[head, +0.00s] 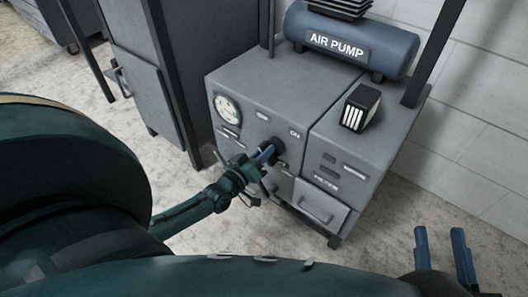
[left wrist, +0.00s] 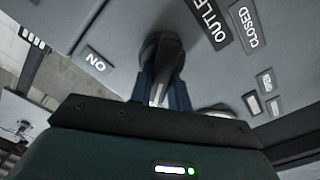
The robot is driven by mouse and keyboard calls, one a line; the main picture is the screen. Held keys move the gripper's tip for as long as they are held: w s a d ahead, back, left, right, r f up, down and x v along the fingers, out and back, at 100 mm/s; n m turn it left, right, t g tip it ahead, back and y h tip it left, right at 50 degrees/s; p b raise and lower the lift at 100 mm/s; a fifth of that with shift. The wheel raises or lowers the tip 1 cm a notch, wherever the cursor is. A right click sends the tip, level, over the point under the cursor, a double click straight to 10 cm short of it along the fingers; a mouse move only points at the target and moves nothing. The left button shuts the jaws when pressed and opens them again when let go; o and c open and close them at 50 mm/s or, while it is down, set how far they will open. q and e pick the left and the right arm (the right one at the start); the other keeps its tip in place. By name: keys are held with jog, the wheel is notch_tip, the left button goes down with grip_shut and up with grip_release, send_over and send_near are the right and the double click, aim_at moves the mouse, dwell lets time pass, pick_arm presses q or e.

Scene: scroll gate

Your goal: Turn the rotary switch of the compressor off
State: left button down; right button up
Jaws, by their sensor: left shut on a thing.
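The compressor is a grey cabinet (head: 245,85) with a blue tank labelled AIR PUMP (head: 390,55) on top. Its dark rotary switch (head: 277,146) sits on the front face, below an ON label (head: 295,133) and a small blurred label (head: 262,117). My left gripper (head: 266,153) is shut on the switch. In the left wrist view the blue fingers (left wrist: 163,90) are on either side of the dark knob (left wrist: 160,50), with the ON label (left wrist: 95,61) to the left. The knob's exact pointing is partly hidden by the fingers. My right gripper (head: 442,250) is open and empty at the bottom right.
A round gauge (head: 228,108) is on the cabinet's front left, and a drawer-like part with a handle (head: 318,206) is low at the right. A small black box (head: 360,107) stands on top. Another grey cabinet (head: 150,90) stands to the left. Floor is clear in front.

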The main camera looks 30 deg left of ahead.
pick_arm(q)
jog(key=c, duration=1.3)
grip_release()
jog(key=shift+s, duration=0.1)
jog(key=shift+s+a+p, duration=0.15)
jog(key=shift+s+p, duration=0.5)
jog(key=shift+s, duration=1.5)
jog(key=shift+s+a+p, duration=0.2)
jog(key=shift+s+p, duration=0.4)
jog(key=shift+s, duration=1.55)
jog(key=shift+s+a+p, duration=0.15)
jog(key=shift+s+p, duration=0.5)
jog(key=shift+s, duration=1.5)
pick_arm(e)
jog(key=shift+s+d+f+n+h, duration=0.2)
jog(key=shift+s+d+n+h, duration=0.05)
jog(key=shift+d+n+h, duration=0.1)
